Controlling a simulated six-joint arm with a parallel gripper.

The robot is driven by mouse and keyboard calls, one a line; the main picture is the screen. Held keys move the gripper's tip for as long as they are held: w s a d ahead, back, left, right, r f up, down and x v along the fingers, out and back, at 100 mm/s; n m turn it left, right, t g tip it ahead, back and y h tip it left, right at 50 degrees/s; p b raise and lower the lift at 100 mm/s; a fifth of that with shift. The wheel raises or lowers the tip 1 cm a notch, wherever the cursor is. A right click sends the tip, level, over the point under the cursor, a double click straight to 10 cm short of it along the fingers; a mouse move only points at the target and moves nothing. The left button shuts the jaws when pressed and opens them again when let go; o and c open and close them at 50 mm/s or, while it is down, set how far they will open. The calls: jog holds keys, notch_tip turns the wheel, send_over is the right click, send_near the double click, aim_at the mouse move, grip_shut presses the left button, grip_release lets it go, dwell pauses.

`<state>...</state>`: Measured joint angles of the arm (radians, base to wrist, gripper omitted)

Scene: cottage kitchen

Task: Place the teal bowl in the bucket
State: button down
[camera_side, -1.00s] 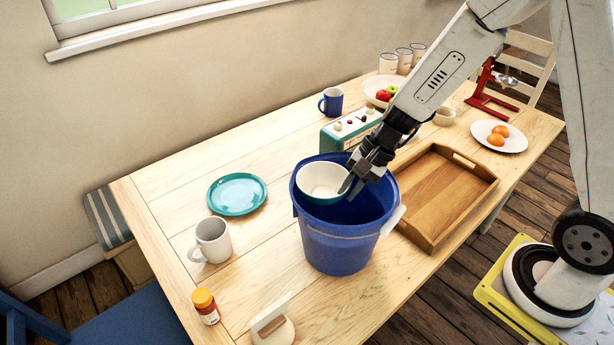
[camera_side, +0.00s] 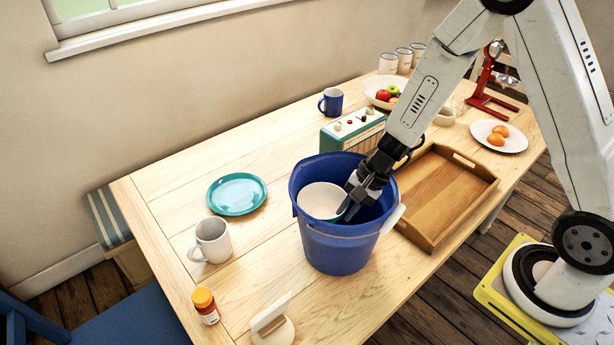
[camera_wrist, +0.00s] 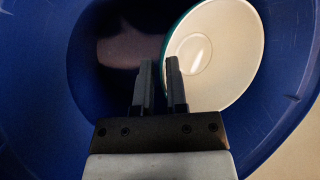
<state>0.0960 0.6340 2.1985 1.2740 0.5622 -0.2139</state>
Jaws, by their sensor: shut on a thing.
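The teal bowl (camera_side: 320,199), white inside with a teal outside, is inside the mouth of the blue bucket (camera_side: 338,247), tilted toward the side camera. My gripper (camera_side: 350,206) reaches down into the bucket and is shut on the bowl's right rim. In the wrist view my gripper's fingers (camera_wrist: 160,80) pinch the left edge of the bowl (camera_wrist: 220,55), with the bucket wall (camera_wrist: 75,80) around them. The bowl's underside and whether it touches the bucket floor are hidden in the side view.
A wooden tray (camera_side: 440,203) stands close to the bucket's right. A teal radio (camera_side: 352,132) is behind it. A teal plate (camera_side: 237,194), a white mug (camera_side: 211,241) and a pill bottle (camera_side: 206,306) are to the left. A white stand (camera_side: 272,322) is in front.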

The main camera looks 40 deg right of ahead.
jog(key=shift+f, duration=0.4)
jog(key=c, duration=0.7)
grip_release()
jog(key=shift+o, duration=0.2)
jog(key=shift+r, duration=0.1)
jog(key=v, duration=1.2)
